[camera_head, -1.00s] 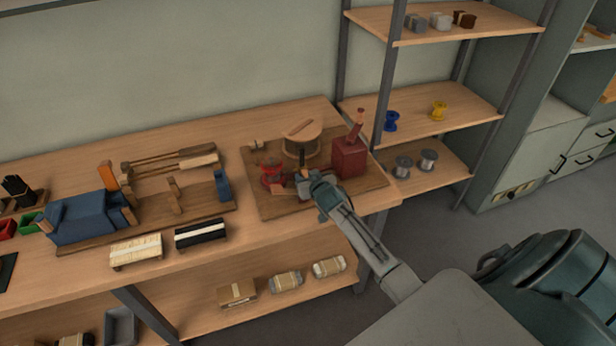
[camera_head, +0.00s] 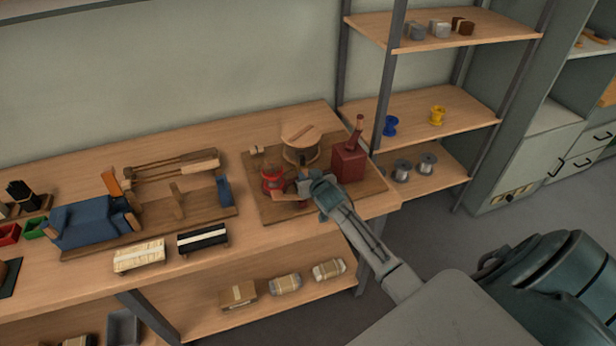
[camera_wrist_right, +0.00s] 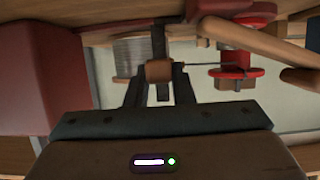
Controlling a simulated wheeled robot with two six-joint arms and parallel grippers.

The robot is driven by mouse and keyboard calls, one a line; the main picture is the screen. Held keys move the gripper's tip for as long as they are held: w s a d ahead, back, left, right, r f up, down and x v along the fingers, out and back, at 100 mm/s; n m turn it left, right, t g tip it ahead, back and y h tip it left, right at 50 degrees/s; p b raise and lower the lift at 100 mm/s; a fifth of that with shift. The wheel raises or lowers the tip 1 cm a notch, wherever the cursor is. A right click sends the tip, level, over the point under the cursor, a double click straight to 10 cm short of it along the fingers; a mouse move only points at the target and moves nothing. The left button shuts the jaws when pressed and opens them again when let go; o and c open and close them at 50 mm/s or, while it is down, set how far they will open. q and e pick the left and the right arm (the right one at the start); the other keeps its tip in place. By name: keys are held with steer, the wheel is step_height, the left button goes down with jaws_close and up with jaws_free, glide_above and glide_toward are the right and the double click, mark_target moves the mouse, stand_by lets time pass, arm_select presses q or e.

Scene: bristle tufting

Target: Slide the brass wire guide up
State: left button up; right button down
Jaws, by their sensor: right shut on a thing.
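The brass wire guide (camera_wrist_right: 159,71) is a small copper-brown block on a dark upright post (camera_wrist_right: 159,42) in the right wrist view. My right gripper (camera_wrist_right: 158,80) is shut on it, with one dark finger on each side. A thin wire runs from the guide toward a red spool (camera_wrist_right: 236,62). In the head view my right gripper (camera_head: 304,186) is beside the post, and the hand largely hides the guide. The red spool (camera_head: 272,180) stands just left of it. My left gripper is not in view.
A red box with a lever (camera_head: 348,163) stands close right of my right gripper. A round wooden drum (camera_head: 301,147) stands behind it. These sit on a brown board (camera_head: 262,212). A blue clamp-like block (camera_head: 92,222) and brushes lie farther left. Shelving (camera_head: 440,115) stands to the right.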

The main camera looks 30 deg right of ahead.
steer(key=shift+w+r, duration=0.1)
steer(key=shift+r, duration=0.15)
steer(key=c, duration=1.2)
jaws_free()
steer(key=shift+c, duration=0.2)
steer(key=shift+s, duration=0.2)
steer(key=shift+s, duration=0.25)
steer(key=b+v, duration=0.2)
steer(key=v, duration=0.8)
steer(key=shift+s+a, duration=0.1)
steer(key=shift+s, duration=0.05)
